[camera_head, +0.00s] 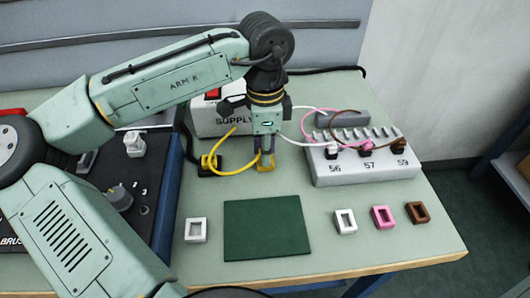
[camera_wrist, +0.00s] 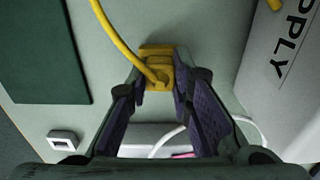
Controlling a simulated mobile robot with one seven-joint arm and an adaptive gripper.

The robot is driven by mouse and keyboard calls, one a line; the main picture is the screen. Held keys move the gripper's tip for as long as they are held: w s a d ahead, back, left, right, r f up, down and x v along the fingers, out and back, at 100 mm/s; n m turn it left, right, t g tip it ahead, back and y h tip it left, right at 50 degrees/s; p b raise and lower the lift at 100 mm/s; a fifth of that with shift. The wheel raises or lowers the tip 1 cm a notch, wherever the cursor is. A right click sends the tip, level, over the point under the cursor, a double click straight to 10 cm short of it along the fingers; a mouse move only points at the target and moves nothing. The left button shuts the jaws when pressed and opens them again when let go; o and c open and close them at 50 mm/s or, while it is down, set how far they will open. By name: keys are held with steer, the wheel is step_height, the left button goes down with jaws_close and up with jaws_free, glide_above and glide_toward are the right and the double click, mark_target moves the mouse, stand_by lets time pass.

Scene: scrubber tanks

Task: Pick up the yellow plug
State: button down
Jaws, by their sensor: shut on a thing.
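The yellow plug (camera_head: 266,164) is at the tips of my gripper (camera_head: 265,155), above or on the table between the supply box and the white socket strip. A yellow cable runs from it to a black block (camera_head: 208,166) on the left. In the wrist view the yellow plug (camera_wrist: 158,72) sits between the two purple finger pads of my gripper (camera_wrist: 158,82), which is shut on it. The cable leaves its body toward the top left. I cannot tell whether the plug touches the table.
The white SUPPLY box (camera_head: 213,122) stands behind left of my gripper. The socket strip (camera_head: 360,180), with white, pink and brown plugs, is right. A green mat (camera_head: 268,230) lies in front, with white (camera_head: 196,230), white (camera_head: 345,221), pink (camera_head: 382,216) and brown (camera_head: 417,212) frames around it.

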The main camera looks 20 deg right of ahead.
steer(key=shift+r, duration=0.1)
steer(key=shift+r+b, duration=0.3)
steer(key=shift+r, duration=0.4)
steer(key=shift+s+a+r+b, duration=0.15)
steer(key=shift+s+r+b, duration=0.05)
steer(key=shift+r, duration=0.25)
steer(key=shift+s+a+r+b, duration=0.1)
steer(key=shift+s+r+b, duration=0.1)
steer(key=shift+r, duration=0.2)
steer(key=s+a, duration=0.2)
steer(key=s, duration=0.2)
steer(key=s+a+r+b, duration=0.1)
steer(key=s+a, duration=0.2)
steer(key=s, duration=0.1)
steer(key=s+a+b, duration=0.1)
steer(key=s+a, duration=0.1)
steer(key=s, duration=0.2)
steer(key=shift+a+r, duration=0.3)
steer(key=shift+a, duration=0.1)
steer(key=r+p, duration=0.2)
steer(key=r, duration=0.1)
steer(key=shift+s+a, duration=0.2)
steer(key=shift+s, duration=0.15)
steer(key=shift+w, duration=0.1)
